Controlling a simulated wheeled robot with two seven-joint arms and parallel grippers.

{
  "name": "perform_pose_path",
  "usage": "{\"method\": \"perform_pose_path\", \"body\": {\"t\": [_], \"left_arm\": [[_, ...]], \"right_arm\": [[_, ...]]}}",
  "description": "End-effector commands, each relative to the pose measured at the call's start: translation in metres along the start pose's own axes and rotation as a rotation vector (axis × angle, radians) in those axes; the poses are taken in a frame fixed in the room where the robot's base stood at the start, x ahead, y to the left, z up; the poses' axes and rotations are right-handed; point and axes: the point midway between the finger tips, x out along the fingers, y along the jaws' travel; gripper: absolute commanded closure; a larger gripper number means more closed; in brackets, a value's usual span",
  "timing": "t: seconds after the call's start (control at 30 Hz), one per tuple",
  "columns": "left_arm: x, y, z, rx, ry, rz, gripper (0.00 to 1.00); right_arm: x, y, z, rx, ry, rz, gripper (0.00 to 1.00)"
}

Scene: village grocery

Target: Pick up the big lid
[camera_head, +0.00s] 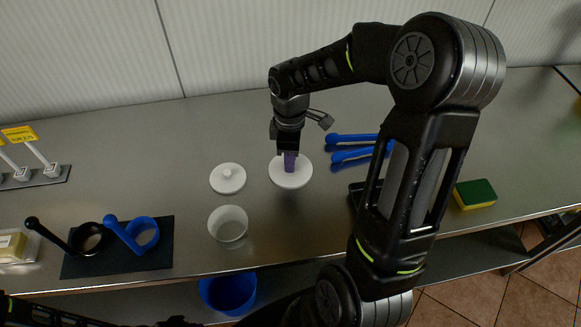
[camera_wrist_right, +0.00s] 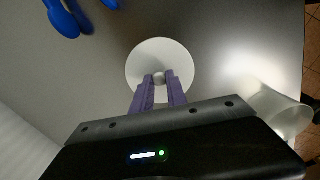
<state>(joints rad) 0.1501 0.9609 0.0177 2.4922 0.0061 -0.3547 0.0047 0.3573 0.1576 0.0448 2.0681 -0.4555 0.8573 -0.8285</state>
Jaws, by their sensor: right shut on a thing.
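The big lid (camera_head: 301,178) is a flat white disc on the steel counter, right of a smaller white lid (camera_head: 227,178) with a round knob. My right gripper (camera_head: 290,160) points straight down over the big lid. In the right wrist view its purple fingers (camera_wrist_right: 159,80) are closed around the knob of the big lid (camera_wrist_right: 160,52). The lid looks level; I cannot tell whether it touches the counter. The left gripper is not clearly visible; only dark parts of my left arm show at the lower left edge.
A white cup (camera_head: 228,224) stands in front of the small lid. Blue utensils (camera_head: 350,139) lie behind right. A dark mat (camera_head: 117,262) holds black and blue ring-shaped scoops. A sponge (camera_head: 475,194) lies at right. A blue bucket (camera_head: 229,292) is below the counter's front edge.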

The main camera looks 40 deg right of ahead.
Motion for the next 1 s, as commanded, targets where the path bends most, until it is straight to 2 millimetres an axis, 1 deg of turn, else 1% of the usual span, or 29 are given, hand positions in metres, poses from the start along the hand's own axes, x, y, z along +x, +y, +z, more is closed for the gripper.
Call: {"method": "perform_pose_path", "body": {"t": [0.33, 0.47, 0.57, 0.67, 0.9, 1.0], "left_arm": [[0.0, 0.0, 0.0, 0.0, 0.0, 0.0, 0.66], [0.001, 0.0, 0.0, 0.0, 0.0, 0.0, 0.66], [0.002, -0.001, 0.0, 0.0, 0.0, 0.0, 0.66], [0.004, -0.001, 0.0, 0.001, 0.001, 0.001, 0.66], [0.009, -0.002, -0.001, 0.002, 0.002, 0.003, 0.66], [0.009, -0.003, -0.001, 0.002, 0.003, 0.003, 0.66]], "right_arm": [[0.0, 0.0, 0.0, 0.0, 0.0, 0.0, 1.0], [-0.005, 0.001, 0.0, 0.0, 0.001, 0.002, 1.0], [-0.015, 0.001, 0.0, 0.001, 0.001, 0.004, 1.0], [-0.031, 0.001, -0.001, 0.0, 0.003, 0.006, 1.0], [-0.078, 0.001, -0.001, 0.0, 0.003, 0.004, 1.0], [-0.091, 0.001, 0.0, 0.0, 0.001, 0.003, 1.0]]}}
